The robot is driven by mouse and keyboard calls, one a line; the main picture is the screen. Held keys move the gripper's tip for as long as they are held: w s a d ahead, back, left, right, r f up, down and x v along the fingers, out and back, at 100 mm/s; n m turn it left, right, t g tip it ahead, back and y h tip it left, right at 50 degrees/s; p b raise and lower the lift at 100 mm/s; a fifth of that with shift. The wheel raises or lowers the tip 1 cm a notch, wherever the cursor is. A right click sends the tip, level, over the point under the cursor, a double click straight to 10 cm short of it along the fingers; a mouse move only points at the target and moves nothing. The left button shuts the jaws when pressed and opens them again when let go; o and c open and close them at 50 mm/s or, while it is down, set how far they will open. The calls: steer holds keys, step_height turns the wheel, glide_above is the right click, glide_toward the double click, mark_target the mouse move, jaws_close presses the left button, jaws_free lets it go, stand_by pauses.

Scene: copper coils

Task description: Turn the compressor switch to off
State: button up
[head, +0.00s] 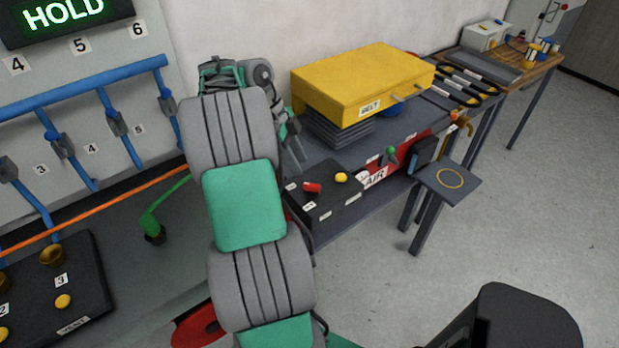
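A dark box (340,205) stands on the bench just right of my arm. On its top are a small red switch-like part (312,187), a yellow knob (341,177) and small white labels too small to read. Behind it is a red unit marked AIR (400,160), with a green knob (391,150) on it. I cannot tell for sure which of these is the compressor switch, or its setting. My arm rises through the middle of the view. My gripper is mostly hidden behind it; grey parts (294,148) that may belong to it show left of the box.
A yellow press-like box marked BELT (365,80) stands on the bench behind. A small grey shelf with a yellow ring (450,182) juts out at the right. Blue pipes (80,88) and a black valve box (70,290) are at the left.

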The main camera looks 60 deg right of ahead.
mark_target(311, 184)
steer(key=b+x, duration=0.1)
steer(key=x, duration=0.7)
steer(key=shift+s, duration=0.15)
steer(key=shift+r, duration=0.1)
steer(key=shift+c, duration=0.5)
jaws_close()
